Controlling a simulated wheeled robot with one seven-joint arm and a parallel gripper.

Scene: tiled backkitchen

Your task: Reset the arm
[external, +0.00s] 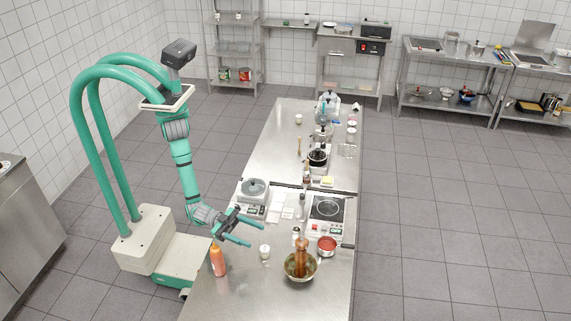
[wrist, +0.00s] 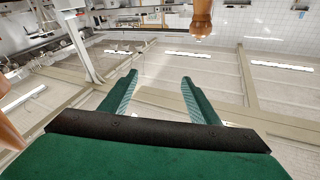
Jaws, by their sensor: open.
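My gripper (external: 250,236) is at the end of my green arm, low over the near part of the steel table (external: 225,300). Its two green fingers point to the right and are spread apart. In the wrist view the fingers (wrist: 160,76) are also apart, with nothing between them. The arm hangs down from my column and bends toward the table at the wrist. An orange bottle (external: 218,260) stands just below and left of the gripper. A small white-topped jar (external: 265,252) stands just below and right of the fingertips.
A bowl with a wooden mill (external: 301,255) stands right of the gripper, beside a red pot (external: 327,246). A hotplate (external: 327,208) and a scale (external: 254,190) are farther back. Several more items stand at the far end. The tiled floor (external: 430,230) to the right is clear.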

